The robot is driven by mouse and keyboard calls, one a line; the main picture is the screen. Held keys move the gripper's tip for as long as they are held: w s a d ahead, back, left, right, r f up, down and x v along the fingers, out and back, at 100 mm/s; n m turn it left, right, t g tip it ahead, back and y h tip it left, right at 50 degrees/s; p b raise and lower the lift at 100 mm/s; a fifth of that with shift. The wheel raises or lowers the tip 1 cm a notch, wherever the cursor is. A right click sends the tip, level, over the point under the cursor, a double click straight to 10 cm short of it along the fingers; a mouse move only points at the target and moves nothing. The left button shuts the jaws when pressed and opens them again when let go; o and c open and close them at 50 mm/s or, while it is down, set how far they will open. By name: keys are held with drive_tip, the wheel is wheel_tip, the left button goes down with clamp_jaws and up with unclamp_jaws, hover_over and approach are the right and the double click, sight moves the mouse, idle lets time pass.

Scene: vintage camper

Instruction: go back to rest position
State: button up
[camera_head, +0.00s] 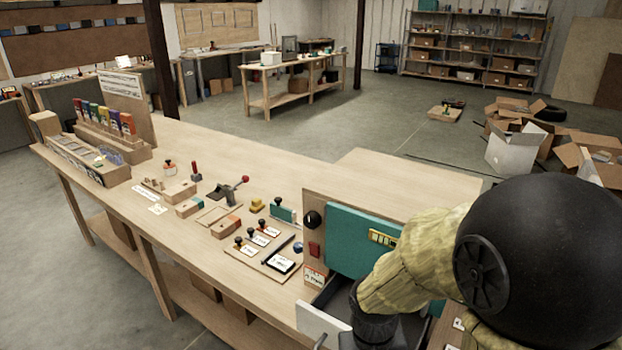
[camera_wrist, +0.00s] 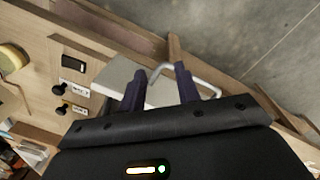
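My gripper (camera_wrist: 160,72) shows in the wrist view with its two dark fingers apart. A pale metal handle (camera_wrist: 205,80) on a whitish drawer front (camera_wrist: 118,74) lies just beyond the fingertips and partly between them; I cannot tell whether they touch. In the head view my arm reaches down at the lower right, and my fingertips are hidden. The pulled-out drawer (camera_head: 337,293) with its white front (camera_head: 322,323) sits below a teal panel (camera_head: 357,240), beside my wrist.
The wooden workbench (camera_head: 250,170) carries stamps on a board (camera_head: 262,268), a lever press (camera_head: 228,188) and a rack of coloured items (camera_head: 103,120). Cardboard boxes (camera_head: 520,125) lie at the right. Open concrete floor (camera_head: 390,120) stretches behind the bench.

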drive_tip(key=d+r+t, duration=0.1)
drive_tip(key=w+d, duration=0.1)
drive_tip(key=d, duration=0.1)
drive_tip(key=d+r+m+t, duration=0.1)
drive_tip(key=shift+w+d+r+t+y, duration=0.15)
drive_tip(key=shift+r+t+y, duration=0.15)
drive_tip(key=shift+r+y, duration=0.1)
idle(1.5)
